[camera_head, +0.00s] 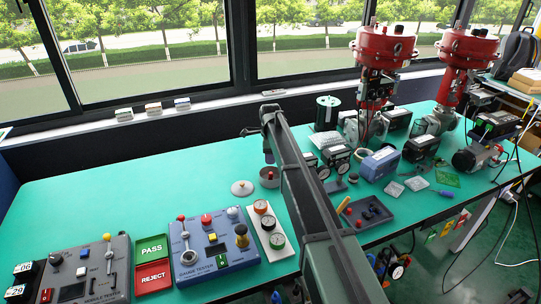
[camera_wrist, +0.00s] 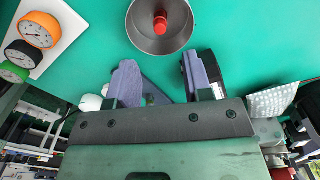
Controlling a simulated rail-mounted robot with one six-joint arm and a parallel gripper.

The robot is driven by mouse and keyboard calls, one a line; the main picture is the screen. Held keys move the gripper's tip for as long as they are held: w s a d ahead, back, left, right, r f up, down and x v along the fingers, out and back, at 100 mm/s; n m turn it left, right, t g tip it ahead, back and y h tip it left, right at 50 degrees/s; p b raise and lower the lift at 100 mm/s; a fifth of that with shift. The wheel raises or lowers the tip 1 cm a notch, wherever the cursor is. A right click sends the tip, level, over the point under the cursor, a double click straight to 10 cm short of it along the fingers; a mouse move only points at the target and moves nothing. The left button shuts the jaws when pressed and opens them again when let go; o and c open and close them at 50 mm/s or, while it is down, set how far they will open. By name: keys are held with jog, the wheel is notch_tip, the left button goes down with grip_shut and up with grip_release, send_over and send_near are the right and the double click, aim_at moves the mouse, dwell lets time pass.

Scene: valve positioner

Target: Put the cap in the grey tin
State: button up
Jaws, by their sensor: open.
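The grey tin (camera_wrist: 135,32) is open at the top of the wrist view. A small red piece, which looks like the cap (camera_wrist: 160,22), is inside it, near the middle of its floor. In the head view the tin (camera_head: 269,182) stands on the green bench below the end of my arm. My gripper (camera_wrist: 155,68) is open, with nothing between its fingertips. In the wrist view the fingertips are below the tin's rim and apart from the cap. The head view shows my gripper too small to judge.
A lid with a knob (camera_head: 242,188) lies left of the tin. A white plate of gauges (camera_head: 269,226) lies in front of it. A dark tray (camera_head: 347,222) and black gauges (camera_head: 337,157) stand to the right. The bench's left part (camera_head: 130,190) is clear.

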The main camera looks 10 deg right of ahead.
jog(key=shift+n, duration=1)
jog(key=s+r+n+p, duration=0.1)
jog(key=s+n, duration=1.7)
jog(key=s, duration=2.1)
jog(key=shift+r, duration=0.15)
jog(key=shift+w, duration=0.1)
